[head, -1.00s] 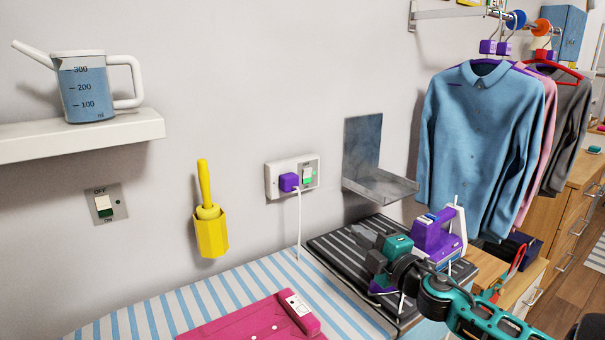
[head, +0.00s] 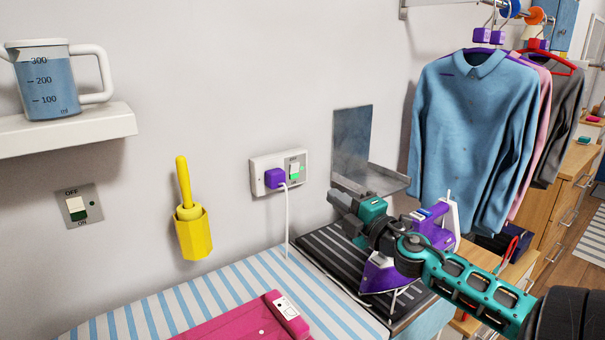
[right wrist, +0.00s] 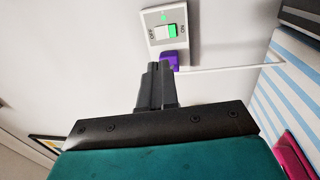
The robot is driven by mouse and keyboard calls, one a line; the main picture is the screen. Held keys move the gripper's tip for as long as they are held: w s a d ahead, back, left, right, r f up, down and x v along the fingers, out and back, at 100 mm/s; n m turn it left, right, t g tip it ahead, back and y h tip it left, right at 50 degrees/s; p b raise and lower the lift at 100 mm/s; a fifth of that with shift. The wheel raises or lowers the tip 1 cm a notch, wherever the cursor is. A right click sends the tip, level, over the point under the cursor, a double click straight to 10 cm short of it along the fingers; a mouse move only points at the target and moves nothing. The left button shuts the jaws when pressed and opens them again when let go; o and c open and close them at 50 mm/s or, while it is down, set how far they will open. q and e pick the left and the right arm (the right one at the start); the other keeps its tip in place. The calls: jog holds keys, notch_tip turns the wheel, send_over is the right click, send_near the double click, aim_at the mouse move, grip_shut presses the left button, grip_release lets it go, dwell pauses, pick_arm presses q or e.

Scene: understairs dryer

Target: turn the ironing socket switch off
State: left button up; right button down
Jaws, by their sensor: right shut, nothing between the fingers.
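The ironing socket (head: 256,175) is a white double-width plate on the wall, also in the right wrist view (right wrist: 152,22). Its right half has a white rocker switch (head: 295,170) with a green part and a green light showing. In the right wrist view the rocker (right wrist: 165,32) lies between OFF and ON marks. My right gripper (head: 333,200) is shut and empty, right of and below the socket. In the right wrist view its fingertips (right wrist: 158,66) appear near the plug; contact cannot be told. My left gripper is out of view.
A purple iron (head: 383,272) stands on a dark striped rest below my right arm. A metal wall bracket (head: 352,145) is right of the socket. Another OFF/ON switch (head: 77,207) and a yellow brush holder (head: 193,236) are left.

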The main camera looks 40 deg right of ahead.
send_near(296, 166)
jog(key=w, duration=0.5)
jog(key=shift+d+r+p, duration=0.1)
jog(key=shift+d+p, duration=0.05)
jog(key=shift+p, duration=0.15)
jog(key=shift+w+d, duration=0.1)
jog(key=shift+w, duration=0.85)
jog(key=shift+r, duration=0.1)
jog(key=shift+w+r, duration=0.1)
